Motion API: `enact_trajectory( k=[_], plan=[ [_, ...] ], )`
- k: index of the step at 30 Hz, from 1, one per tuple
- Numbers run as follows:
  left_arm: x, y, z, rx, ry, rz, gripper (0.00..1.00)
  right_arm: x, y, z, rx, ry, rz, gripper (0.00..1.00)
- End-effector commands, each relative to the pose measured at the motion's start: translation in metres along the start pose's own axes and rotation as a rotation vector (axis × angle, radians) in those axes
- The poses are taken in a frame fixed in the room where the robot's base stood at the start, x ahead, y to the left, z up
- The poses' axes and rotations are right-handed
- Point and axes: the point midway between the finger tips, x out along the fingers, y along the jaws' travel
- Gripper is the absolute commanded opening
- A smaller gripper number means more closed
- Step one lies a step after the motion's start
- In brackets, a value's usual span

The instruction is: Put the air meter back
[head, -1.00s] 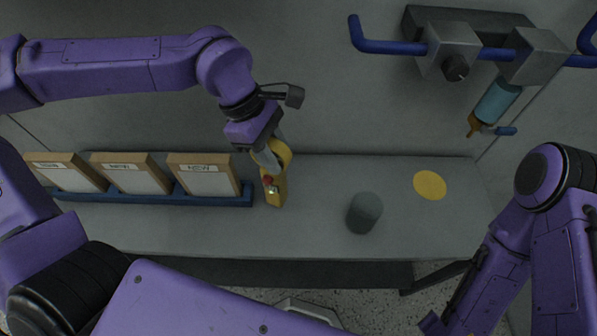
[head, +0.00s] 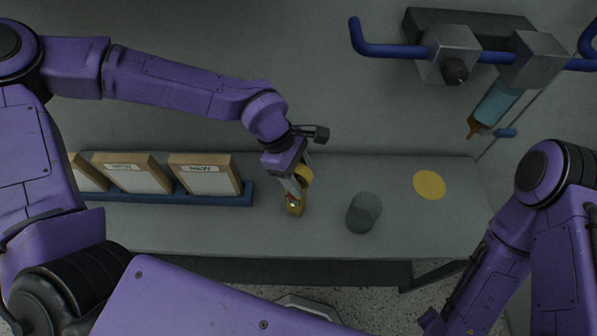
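The yellow air meter (head: 296,208), with a small red part on it, is in my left gripper (head: 298,183) in the head view. The gripper is shut on its upper part, which has a curved yellow end. The meter hangs upright over the bench, left of the grey cylinder. I cannot tell whether its lower end touches the bench. A flat yellow disc (head: 430,185) lies on the bench further right. My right arm comes in at the right, and its fingertips are not clearly visible.
The grey cylinder (head: 363,213) stands on the bench (head: 320,238) just right of the meter. A blue rack (head: 215,198) with framed cards (head: 205,177) is at the left. A blue pipe (head: 390,48) with valve and a teal cylinder (head: 497,103) are on the back wall.

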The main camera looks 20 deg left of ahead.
Motion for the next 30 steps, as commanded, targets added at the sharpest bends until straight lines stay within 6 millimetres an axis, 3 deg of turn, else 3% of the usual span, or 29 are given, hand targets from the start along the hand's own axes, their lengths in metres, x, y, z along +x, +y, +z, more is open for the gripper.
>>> enact_trajectory(
  k=[11, 22, 30],
  plan=[
    [-0.009, 0.001, 0.001, 0.0, 0.0, 0.003, 0.57, 0.0, 0.0, 0.0, 0.0, 0.0, 0.0, 0.0],
    [-0.097, 0.001, 0.002, 0.0, -0.003, 0.005, 0.57, 0.008, -0.001, 0.004, 0.0, 0.0, 0.0, 0.0],
    [-0.124, 0.0, 0.001, 0.0, 0.0, 0.0, 0.57, 0.01, -0.001, 0.004, 0.0, 0.0, 0.0, 0.0]
  ],
)
